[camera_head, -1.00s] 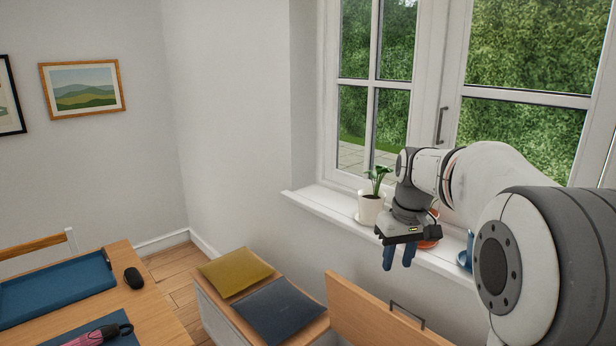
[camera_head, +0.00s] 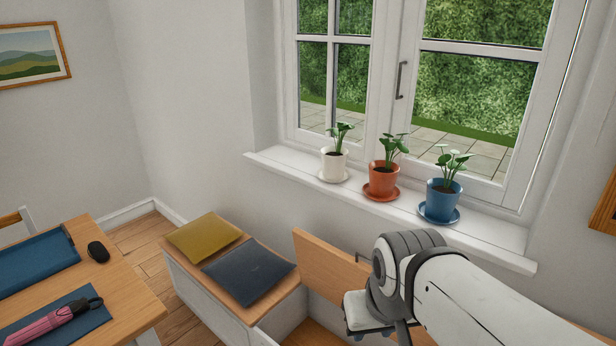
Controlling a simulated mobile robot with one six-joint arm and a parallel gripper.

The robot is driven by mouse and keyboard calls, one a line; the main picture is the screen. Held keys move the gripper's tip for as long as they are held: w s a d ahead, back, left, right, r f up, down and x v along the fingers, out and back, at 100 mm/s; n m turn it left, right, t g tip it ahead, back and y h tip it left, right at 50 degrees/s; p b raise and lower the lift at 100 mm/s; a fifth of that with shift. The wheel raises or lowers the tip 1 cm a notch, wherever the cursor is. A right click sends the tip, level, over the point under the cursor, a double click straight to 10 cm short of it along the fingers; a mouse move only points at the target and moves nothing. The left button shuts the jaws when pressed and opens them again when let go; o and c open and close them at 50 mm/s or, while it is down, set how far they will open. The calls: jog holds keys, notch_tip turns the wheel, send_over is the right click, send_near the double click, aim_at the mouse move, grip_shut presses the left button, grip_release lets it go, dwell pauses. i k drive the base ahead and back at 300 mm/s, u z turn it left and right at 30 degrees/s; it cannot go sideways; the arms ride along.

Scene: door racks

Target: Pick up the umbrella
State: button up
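A pink folded umbrella (camera_head: 48,325) with a dark handle end lies on a dark blue mat (camera_head: 88,318) on the wooden table at the lower left. Its left end is cut off by the picture edge. My arm comes in from the lower right, well to the right of the umbrella.
The table (camera_head: 125,285) also holds a blue tray (camera_head: 35,262) and a black mouse (camera_head: 98,251). A bench with a yellow cushion (camera_head: 204,237) and a dark cushion (camera_head: 248,272) stands between table and arm. A raised wooden panel (camera_head: 328,268) is beside my arm. Potted plants stand on the windowsill (camera_head: 300,179).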

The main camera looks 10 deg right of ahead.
aim_at(54, 321)
jog(key=u, duration=1.4)
jog(key=k, duration=0.4)
jog(key=u, duration=0.85)
jog(key=i, duration=1.5)
jog(key=z, duration=0.55)
jog(key=i, duration=0.9)
jog(key=z, duration=0.85)
